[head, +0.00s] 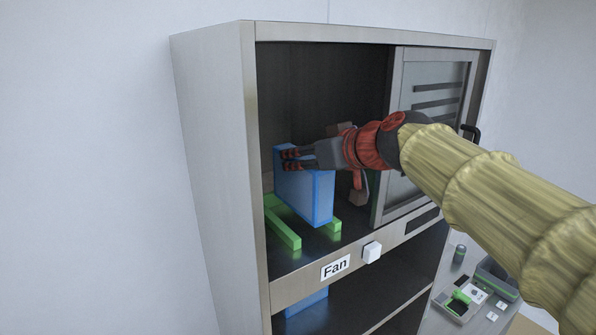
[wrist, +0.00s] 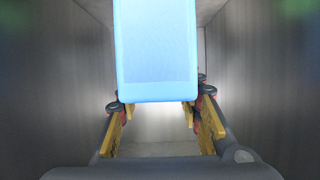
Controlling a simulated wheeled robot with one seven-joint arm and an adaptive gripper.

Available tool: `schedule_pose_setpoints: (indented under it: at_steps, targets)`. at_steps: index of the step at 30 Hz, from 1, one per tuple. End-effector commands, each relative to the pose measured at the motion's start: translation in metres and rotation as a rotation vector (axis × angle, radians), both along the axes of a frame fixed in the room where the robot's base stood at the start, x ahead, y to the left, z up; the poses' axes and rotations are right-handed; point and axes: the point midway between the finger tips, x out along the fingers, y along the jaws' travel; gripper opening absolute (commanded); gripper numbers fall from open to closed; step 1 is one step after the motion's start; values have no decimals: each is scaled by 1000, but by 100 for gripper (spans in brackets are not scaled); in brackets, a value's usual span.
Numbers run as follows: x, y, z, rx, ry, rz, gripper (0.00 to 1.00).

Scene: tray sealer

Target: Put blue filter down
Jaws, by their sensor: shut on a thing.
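The blue filter (head: 308,196) is a flat upright panel inside the upper compartment of the metal cabinet, over green rails (head: 284,229). I cannot tell whether its lower edge rests on them. My gripper (head: 289,160) reaches in from the right, its fingers at the filter's upper part, shut on it. In the wrist view the blue filter (wrist: 157,52) fills the upper middle, and the fingers of my gripper (wrist: 160,108) stand on both sides of its near edge. The filter's far side is hidden.
A sliding door (head: 432,95) with a dark handle covers the compartment's right side. A "Fan" label (head: 335,267) and a white knob (head: 372,251) are on the front rail. Another blue panel (head: 302,304) is in the lower compartment. A control panel (head: 470,295) stands at lower right.

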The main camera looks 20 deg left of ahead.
Motion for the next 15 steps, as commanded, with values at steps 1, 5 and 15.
schedule_pose_setpoints:
  at_steps: [1, 5, 15]
  targets:
    - [0, 2, 0, 1, -2, -1, 0]
    - [2, 10, -13, -1, 2, 1, 0]
    - [2, 9, -41, 0, -2, -3, 0]
